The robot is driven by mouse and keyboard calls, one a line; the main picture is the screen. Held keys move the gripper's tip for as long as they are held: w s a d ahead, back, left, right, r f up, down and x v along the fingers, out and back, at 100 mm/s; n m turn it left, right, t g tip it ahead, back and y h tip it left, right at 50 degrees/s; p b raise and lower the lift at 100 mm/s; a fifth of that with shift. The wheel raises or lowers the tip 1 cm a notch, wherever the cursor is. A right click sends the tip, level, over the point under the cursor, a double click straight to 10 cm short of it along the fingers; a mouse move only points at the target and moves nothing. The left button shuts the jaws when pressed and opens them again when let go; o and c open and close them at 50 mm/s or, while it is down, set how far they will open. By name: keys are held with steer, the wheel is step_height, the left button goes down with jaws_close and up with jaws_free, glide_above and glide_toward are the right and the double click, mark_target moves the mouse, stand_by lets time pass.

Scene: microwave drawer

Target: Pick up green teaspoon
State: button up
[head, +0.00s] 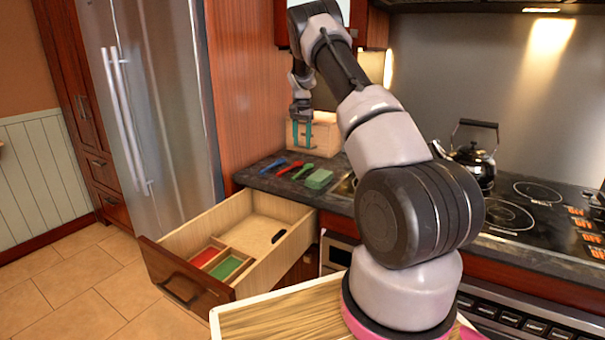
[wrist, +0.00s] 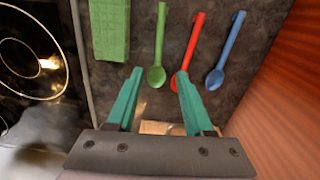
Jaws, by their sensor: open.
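The green teaspoon (wrist: 157,50) lies on the dark counter, bowl toward my gripper in the wrist view. It also shows in the head view (head: 304,170), between the red spoon and a green block-like item. The red spoon (wrist: 189,45) and blue spoon (wrist: 226,52) lie beside it. My gripper (wrist: 157,87), with teal fingers, is open and empty. In the wrist view its fingertips appear on either side of the green spoon's bowl, the right one overlapping the red spoon's bowl. In the head view my gripper (head: 302,139) hangs above the counter, apart from the spoons.
A green sponge-like block (head: 318,179) lies right of the spoons in the head view. A wooden box (head: 314,136) stands behind. The open drawer (head: 184,242) below has red and green compartments. A kettle (head: 472,157) stands on the stove at right.

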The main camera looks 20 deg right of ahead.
mark_target(303, 170)
step_height(303, 170, down, 11)
steer(key=shift+d+f, duration=0.1)
steer(key=shift+d, duration=0.05)
jaws_close()
stand_by(0.4)
